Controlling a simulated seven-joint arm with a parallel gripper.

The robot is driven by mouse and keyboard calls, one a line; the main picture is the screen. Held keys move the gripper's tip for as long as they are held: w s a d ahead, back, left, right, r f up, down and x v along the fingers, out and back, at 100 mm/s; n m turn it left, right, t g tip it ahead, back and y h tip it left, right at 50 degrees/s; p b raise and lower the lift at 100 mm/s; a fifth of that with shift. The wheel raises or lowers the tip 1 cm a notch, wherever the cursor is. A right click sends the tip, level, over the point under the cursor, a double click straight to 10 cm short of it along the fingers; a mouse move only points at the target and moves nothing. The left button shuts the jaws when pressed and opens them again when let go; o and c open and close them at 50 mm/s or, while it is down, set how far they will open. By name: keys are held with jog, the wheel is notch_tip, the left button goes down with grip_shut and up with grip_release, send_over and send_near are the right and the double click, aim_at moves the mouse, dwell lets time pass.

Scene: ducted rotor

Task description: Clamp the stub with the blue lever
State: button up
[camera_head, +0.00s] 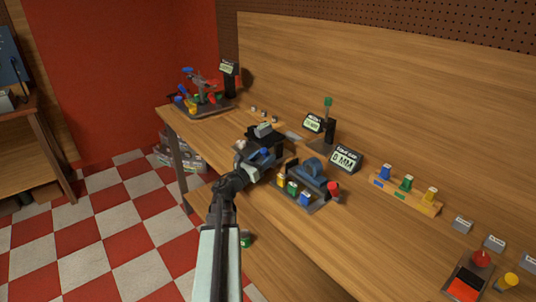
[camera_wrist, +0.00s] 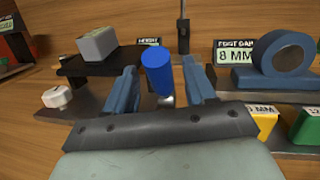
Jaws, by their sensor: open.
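My gripper (camera_wrist: 160,85) is open in the wrist view, its two blue fingers spread to either side of a blue cylindrical handle, which looks like the blue lever (camera_wrist: 156,68). Gaps show between the handle and both fingers. The handle tilts slightly, and a bit of metal shows below it. In the head view my gripper (camera_head: 264,156) is over the middle of the bench, and I cannot make out the lever there. A grey block (camera_wrist: 98,43) sits on a black stand left of the fingers. I cannot tell for certain which piece is the stub.
A blue ring-shaped part (camera_wrist: 285,53) stands right of my gripper beside a "FOOT GAP 8 MM" display (camera_wrist: 233,52). Yellow (camera_wrist: 263,120) and green (camera_wrist: 306,127) blocks are close in front. A white knob (camera_wrist: 57,97) is at left. Colored pegs fill a wooden rack (camera_head: 404,196).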

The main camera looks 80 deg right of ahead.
jog(key=v, duration=1)
jog(key=shift+w+a, duration=0.2)
